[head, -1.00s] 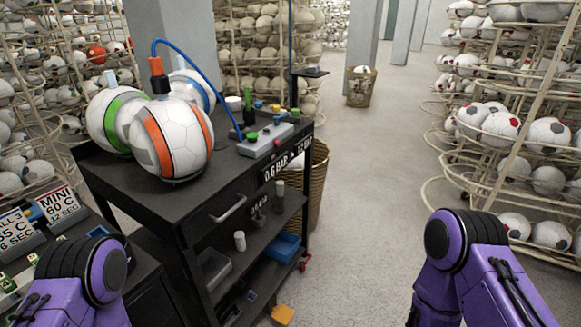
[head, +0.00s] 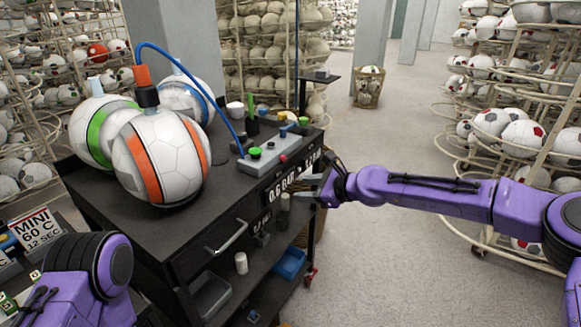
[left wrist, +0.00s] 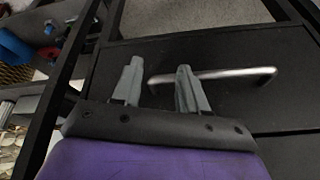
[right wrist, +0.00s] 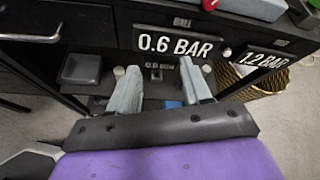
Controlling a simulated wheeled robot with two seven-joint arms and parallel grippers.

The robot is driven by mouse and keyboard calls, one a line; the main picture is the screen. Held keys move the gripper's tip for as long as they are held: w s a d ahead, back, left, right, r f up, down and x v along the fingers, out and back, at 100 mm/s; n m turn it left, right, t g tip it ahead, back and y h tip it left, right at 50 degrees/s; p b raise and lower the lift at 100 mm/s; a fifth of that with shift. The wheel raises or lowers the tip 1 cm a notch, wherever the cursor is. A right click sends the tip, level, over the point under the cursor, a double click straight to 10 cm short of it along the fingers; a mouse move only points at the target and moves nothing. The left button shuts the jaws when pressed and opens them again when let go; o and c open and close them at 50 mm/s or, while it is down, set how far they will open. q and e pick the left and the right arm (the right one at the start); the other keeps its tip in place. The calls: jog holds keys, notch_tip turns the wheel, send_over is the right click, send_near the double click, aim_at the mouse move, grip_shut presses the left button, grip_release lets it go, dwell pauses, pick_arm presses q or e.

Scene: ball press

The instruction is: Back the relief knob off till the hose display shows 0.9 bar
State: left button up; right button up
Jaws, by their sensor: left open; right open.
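A grey control box (head: 262,150) on the black cart carries a green knob (head: 255,152) and a small red knob (head: 283,158). I cannot tell for sure which is the relief knob. The red one shows at the top of the right wrist view (right wrist: 209,4). The blue hose (head: 205,78) runs from the box to an orange and black fitting (head: 145,88) on the orange-striped ball (head: 163,160). No pressure reading is legible. My right gripper (right wrist: 163,88) is open and empty below the 0.6 BAR sign. My left gripper (left wrist: 158,78) is open by the drawer handle (left wrist: 225,73), apparently not gripping it.
The signs 0.6 BAR (right wrist: 178,43) and 1.2 BAR (right wrist: 268,62) hang on the cart's edge. More balls stand on the cart top (head: 225,190). A wicker basket (right wrist: 255,82) is beside the cart. Ball racks (head: 500,95) stand right; the aisle floor (head: 400,130) is clear.

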jog(key=m, duration=0.2)
send_near(285, 158)
jog(key=d, duration=0.2)
jog(key=shift+t+y, duration=0.3)
jog(key=x, duration=0.2)
jog(key=p+x, duration=0.1)
jog(key=x, duration=0.2)
jog(key=p+x, duration=0.1)
jog(key=x, duration=0.2)
jog(key=shift+s+a+f, duration=0.25)
jog(key=shift+a+f, duration=0.05)
jog(key=shift+a, duration=0.3)
pick_arm(q)
jog(key=shift+w+r, duration=0.4)
jog(key=shift+r, duration=0.4)
pick_arm(e)
jog(key=shift+w, duration=0.1)
grip_shut()
